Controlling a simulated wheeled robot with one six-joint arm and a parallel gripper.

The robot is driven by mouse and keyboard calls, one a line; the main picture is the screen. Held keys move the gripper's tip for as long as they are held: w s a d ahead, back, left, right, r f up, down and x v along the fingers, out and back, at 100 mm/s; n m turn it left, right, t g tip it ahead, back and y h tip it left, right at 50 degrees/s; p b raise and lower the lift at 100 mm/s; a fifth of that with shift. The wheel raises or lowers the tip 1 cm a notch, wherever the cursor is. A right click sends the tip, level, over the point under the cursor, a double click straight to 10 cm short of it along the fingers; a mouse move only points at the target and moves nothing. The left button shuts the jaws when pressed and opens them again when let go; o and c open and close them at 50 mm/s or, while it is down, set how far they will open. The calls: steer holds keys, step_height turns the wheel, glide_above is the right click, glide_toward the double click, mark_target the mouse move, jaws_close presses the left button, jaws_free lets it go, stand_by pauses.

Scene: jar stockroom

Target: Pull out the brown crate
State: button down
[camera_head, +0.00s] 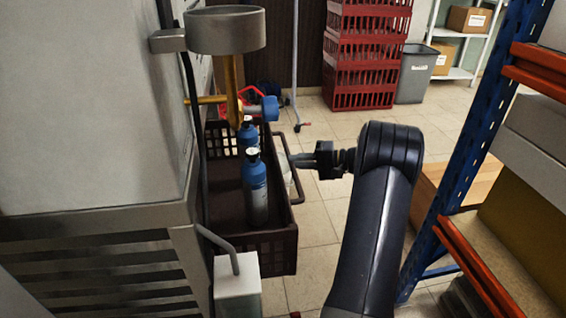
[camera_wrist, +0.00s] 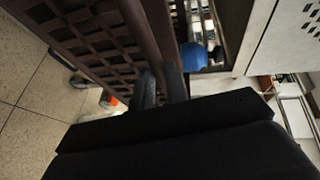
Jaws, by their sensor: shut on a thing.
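The brown crate (camera_head: 272,246) stands low at the left of the head view, partly hidden by the grey cabinet. My gripper (camera_head: 302,160) reaches in from the right and is shut on this handle. In the wrist view the fingers (camera_wrist: 161,86) close around the dark bar (camera_wrist: 140,28), beside the crate's lattice wall (camera_wrist: 88,42). The exact contact is dark and partly hidden.
The grey cabinet (camera_head: 85,120) stands close on the left. A blue-and-orange rack (camera_head: 468,130) stands on the right. Red stacked crates (camera_head: 365,50) and a grey bin (camera_head: 415,75) are at the back. Tiled floor (camera_head: 320,220) is clear right of the crate.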

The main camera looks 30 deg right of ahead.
steer(key=shift+s+d+f, duration=0.1)
steer(key=shift+s+d, duration=0.15)
steer(key=shift+d, duration=0.45)
steer(key=shift+s+d, duration=0.25)
steer(key=shift+d, duration=0.4)
steer(key=c, duration=1.4)
jaws_free()
steer(key=shift+d, duration=0.1)
steer(key=p+v, duration=0.3)
steer(key=v, duration=0.7)
steer(key=shift+s+d, duration=0.25)
